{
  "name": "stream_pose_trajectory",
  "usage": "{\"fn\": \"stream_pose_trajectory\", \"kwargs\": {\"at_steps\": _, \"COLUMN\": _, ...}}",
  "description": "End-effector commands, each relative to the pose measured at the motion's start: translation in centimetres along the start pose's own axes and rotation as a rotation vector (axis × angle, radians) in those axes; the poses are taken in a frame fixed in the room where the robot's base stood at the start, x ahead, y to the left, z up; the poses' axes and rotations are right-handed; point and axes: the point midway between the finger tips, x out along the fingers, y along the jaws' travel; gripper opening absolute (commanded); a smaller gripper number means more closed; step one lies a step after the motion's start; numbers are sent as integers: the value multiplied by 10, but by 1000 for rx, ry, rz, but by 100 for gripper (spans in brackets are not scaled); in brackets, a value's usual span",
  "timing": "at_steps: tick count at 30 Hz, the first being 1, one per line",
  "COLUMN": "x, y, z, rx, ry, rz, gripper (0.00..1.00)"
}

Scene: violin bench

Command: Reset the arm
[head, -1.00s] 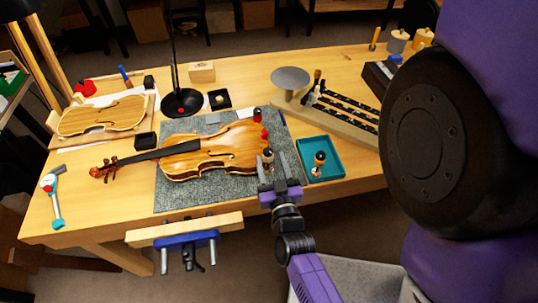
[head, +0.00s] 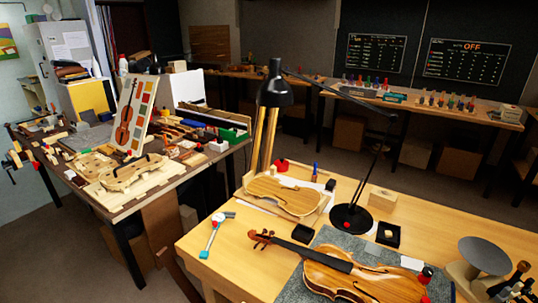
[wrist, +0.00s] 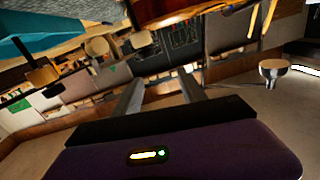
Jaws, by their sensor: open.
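My gripper (wrist: 162,80) shows only in the wrist view. Its two grey fingers stand apart with nothing between them. It points out across the room, away from the bench top. The bench (head: 215,252) is in the head view, at the lower right. A violin (head: 350,272) lies on a grey mat (head: 295,290) there, its lower part cut off by the frame edge. My arm is not in the head view.
A black lamp (head: 352,215) stands on the bench near a violin plate (head: 285,197) and a small hammer (head: 214,235). A cluttered side table (head: 100,195) stands at the left. In the wrist view, a teal surface (wrist: 40,38) is near at the upper left and a stool (wrist: 274,68) at the right.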

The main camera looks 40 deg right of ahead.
Motion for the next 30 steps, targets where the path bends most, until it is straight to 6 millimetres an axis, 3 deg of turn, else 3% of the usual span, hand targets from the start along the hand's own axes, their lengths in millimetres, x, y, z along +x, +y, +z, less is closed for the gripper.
{"fn": "stream_pose_trajectory", "kwargs": {"at_steps": 9, "x": -73, "y": -50, "z": -28, "rx": -1, "ry": -90, "rz": -279, "gripper": 49}}
{"fn": "stream_pose_trajectory", "kwargs": {"at_steps": 15, "x": -127, "y": -73, "z": -48, "rx": -41, "ry": -160, "rz": -506, "gripper": 49}}
{"fn": "stream_pose_trajectory", "kwargs": {"at_steps": 24, "x": -196, "y": -85, "z": -73, "rx": -152, "ry": -237, "rz": -855, "gripper": 49}}
{"fn": "stream_pose_trajectory", "kwargs": {"at_steps": 30, "x": -227, "y": -83, "z": -75, "rx": -215, "ry": -270, "rz": -1023, "gripper": 49}}
